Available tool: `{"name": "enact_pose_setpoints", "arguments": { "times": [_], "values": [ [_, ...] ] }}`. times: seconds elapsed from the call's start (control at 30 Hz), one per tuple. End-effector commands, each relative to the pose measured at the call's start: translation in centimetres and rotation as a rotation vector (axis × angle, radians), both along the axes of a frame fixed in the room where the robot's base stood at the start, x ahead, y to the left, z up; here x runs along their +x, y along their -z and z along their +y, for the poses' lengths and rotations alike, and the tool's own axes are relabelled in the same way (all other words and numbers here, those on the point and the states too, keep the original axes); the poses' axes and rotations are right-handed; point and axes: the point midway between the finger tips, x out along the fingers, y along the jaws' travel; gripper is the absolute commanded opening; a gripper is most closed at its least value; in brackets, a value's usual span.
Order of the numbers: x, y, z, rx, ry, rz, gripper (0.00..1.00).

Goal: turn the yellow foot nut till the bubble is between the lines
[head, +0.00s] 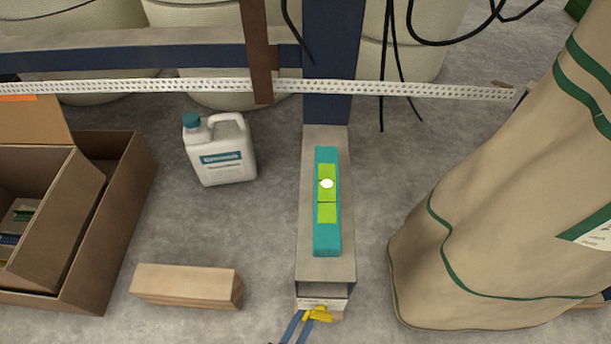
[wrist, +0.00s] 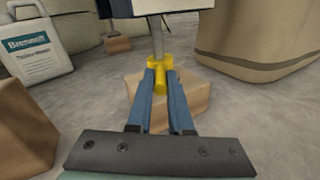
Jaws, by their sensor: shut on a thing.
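The yellow foot nut (wrist: 158,76) sits on a grey threaded rod under the machine's foot, in the middle of the wrist view. My gripper (wrist: 160,88) is shut on it, one blue finger on each side. In the head view the nut (head: 319,314) shows at the near end of the beam, with my blue fingers (head: 304,322) at its left. A teal spirit level (head: 326,240) lies along the beam. Its white bubble (head: 327,183) is in the far half of the green vial (head: 327,213), beyond the dark line I can make out clearly. The bubble seems to cover the far line.
A white jug (head: 222,152), a loose wood block (head: 186,285) and an open cardboard box (head: 110,215) are at left. A large tan sack (head: 500,220) stands close on the right.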

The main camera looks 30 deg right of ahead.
Motion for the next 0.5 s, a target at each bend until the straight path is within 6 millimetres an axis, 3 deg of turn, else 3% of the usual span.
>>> {"name": "enact_pose_setpoints", "arguments": {
  "times": [0.37,0.4,0.5],
  "values": [
    [-0.02,-0.03,0.01,-0.001,0.039,-0.001,0.00],
    [-0.02,-0.03,0.01,0.000,0.039,0.000,0.26],
    [-0.02,-0.02,0.01,0.000,0.039,0.000,0.44]
  ]
}}
